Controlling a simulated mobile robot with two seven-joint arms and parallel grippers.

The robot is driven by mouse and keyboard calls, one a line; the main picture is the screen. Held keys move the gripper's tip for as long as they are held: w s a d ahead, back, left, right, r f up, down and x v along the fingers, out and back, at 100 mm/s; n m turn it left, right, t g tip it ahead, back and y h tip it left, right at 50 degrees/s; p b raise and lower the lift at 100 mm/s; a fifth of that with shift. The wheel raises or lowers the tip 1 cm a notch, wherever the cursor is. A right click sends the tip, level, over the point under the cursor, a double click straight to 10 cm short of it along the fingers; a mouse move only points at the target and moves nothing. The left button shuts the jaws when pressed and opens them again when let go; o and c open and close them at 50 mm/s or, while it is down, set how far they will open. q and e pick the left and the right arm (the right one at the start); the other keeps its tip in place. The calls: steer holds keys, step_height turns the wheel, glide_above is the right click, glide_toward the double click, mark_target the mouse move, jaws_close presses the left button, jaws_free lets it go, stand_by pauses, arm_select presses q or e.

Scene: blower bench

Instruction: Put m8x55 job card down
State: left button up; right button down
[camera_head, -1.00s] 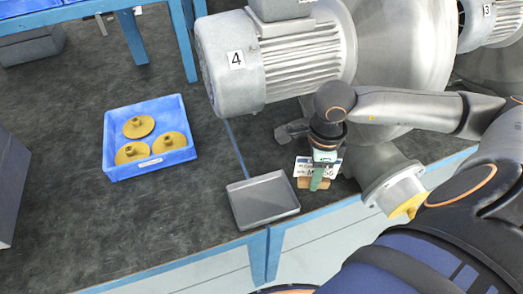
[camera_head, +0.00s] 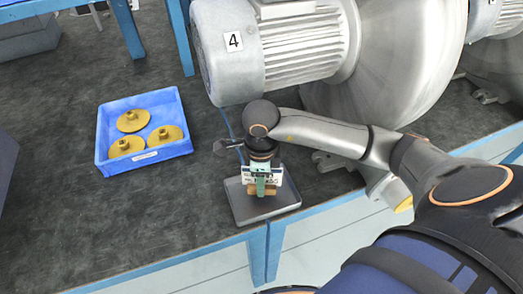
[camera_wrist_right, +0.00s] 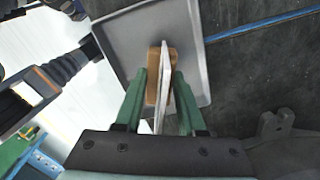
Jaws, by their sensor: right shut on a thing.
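The m8x55 job card (camera_head: 247,176) is a white printed card on a small brown wooden block (camera_head: 262,190). My right gripper (camera_head: 261,183) is shut on it, with green fingers on both sides. In the right wrist view, the card (camera_wrist_right: 163,80) shows edge-on between the fingers, with the block (camera_wrist_right: 153,75) beside it. The card is over the grey metal tray (camera_head: 240,209). I cannot tell whether the block touches the tray floor.
A blue bin (camera_head: 145,154) with yellow flanged parts (camera_head: 126,146) stands to the left on the dark bench mat. The blower motor marked 4 (camera_head: 290,45) stands behind my right gripper. The bench's blue front edge (camera_head: 190,262) runs just in front of the tray.

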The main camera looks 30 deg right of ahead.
step_height(320, 180, down, 3)
steer(key=shift+f+b, duration=0.1)
steer(key=shift+b, duration=0.6)
steer(key=c, duration=0.5)
jaws_free()
arm_select(q)
steer(key=shift+w+d+f, duration=0.45)
steer(key=shift+d+f, duration=0.1)
steer(key=shift+d, duration=0.05)
